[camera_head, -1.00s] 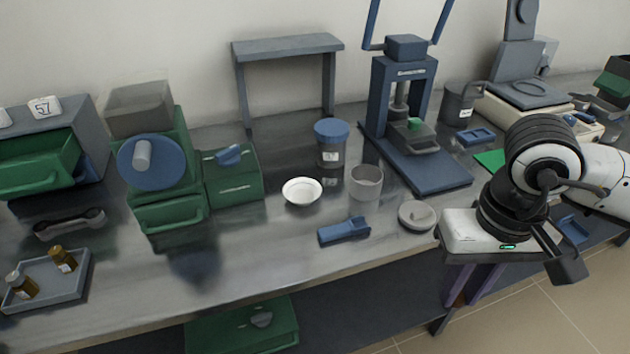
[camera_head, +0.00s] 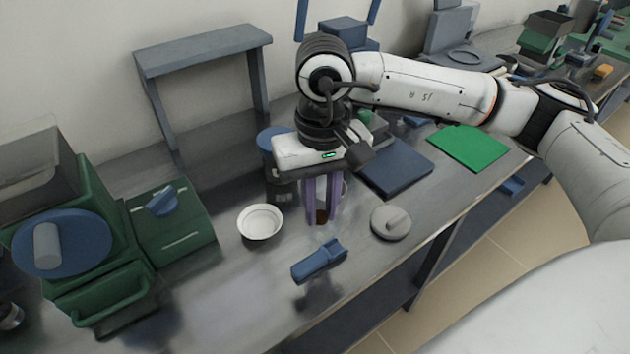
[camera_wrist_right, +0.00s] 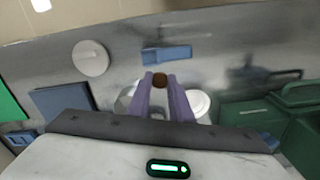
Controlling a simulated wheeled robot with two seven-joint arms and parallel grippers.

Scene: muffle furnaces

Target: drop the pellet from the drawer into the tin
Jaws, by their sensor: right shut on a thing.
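My right gripper (camera_head: 320,210) is shut on a small brown pellet (camera_head: 321,216), held between the tips of its purple fingers. The pellet also shows in the right wrist view (camera_wrist_right: 160,82). The grey tin (camera_head: 345,187) is mostly hidden behind the fingers in the head view; its pale rim shows beside them in the wrist view (camera_wrist_right: 124,100). I cannot tell whether the pellet is above its opening. A grey round lid with a knob (camera_head: 390,223) lies apart on the bench. A green drawer with a handle (camera_head: 112,302) is at lower left. My left gripper is not in view.
A white dish (camera_head: 260,222) stands left of the fingers, and a blue tool (camera_head: 319,261) lies in front. A blue-lidded jar (camera_head: 277,165) is close behind the gripper. A blue press base (camera_head: 395,167) and a green mat (camera_head: 468,147) are to the right.

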